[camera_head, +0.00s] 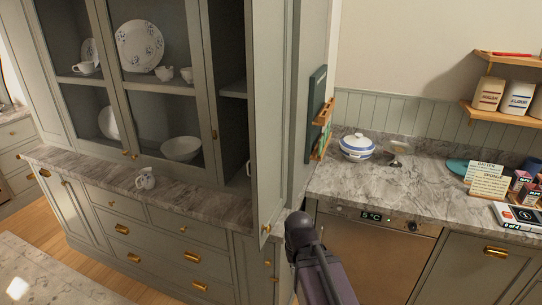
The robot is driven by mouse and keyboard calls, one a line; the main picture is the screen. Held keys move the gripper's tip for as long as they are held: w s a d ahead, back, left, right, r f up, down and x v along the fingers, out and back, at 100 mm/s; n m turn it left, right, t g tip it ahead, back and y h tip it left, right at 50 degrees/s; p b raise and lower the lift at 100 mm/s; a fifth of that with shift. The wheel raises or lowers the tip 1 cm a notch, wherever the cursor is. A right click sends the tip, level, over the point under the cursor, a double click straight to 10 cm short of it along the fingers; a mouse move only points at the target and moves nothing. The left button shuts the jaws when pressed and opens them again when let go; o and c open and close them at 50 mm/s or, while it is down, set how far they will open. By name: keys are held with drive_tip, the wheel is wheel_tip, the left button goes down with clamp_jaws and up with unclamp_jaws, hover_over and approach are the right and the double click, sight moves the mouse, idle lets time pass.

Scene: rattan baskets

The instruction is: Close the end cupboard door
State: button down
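The end cupboard door (270,110) is a tall grey-green panel at the right end of the upper cupboard. It stands swung open toward me, and the dark opening (231,45) shows to its left. A small brass knob (265,229) sits near its lower edge. My dark arm comes up from the bottom and ends, as far as I can see, just right of the door's lower part. My gripper is not visible; it may be hidden behind the door. I cannot tell whether my arm touches the door.
A marble counter (214,203) runs below the cupboard, with a small white jug (146,179) on it. Glass-fronted shelves hold plates and bowls. On the right counter (360,188) stand a blue-and-white lidded dish (356,147) and a glass dish (398,149). Wooden floor shows lower left.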

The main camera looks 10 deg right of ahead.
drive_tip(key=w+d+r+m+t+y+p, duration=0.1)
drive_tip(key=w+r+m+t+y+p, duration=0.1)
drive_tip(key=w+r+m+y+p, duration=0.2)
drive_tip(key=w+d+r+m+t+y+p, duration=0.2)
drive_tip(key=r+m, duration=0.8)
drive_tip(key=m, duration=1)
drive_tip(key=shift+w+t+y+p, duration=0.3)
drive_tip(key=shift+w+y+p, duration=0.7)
drive_tip(key=shift+p, duration=0.25)
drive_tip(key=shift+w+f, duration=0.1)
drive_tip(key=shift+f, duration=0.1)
